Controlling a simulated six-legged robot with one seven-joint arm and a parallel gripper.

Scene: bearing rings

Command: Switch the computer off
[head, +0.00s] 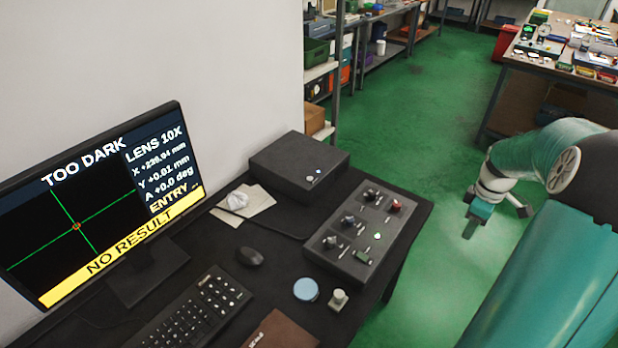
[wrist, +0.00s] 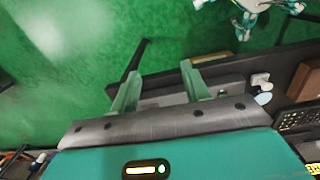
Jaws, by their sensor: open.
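The computer is a black box (head: 290,165) at the back of the dark desk, with small lit spots (head: 314,176) on its near right corner. The monitor (head: 100,200) at left is on and reads "TOO DARK" and "NO RESULT". My gripper (head: 492,208) is off the desk's right side, above the green floor, well apart from the computer. In the wrist view my gripper (wrist: 160,69) has its two fingers spread, with nothing seen between them but floor and desk edge. The computer cannot be made out in the wrist view.
A control panel (head: 340,262) with several knobs and a green light sits at the desk's right edge. Nearby are a mouse (head: 249,256), keyboard (head: 190,315), blue disc (head: 306,289), small pale knob-like piece (head: 338,299) and crumpled white paper (head: 237,201). A cluttered workbench (head: 570,65) stands behind.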

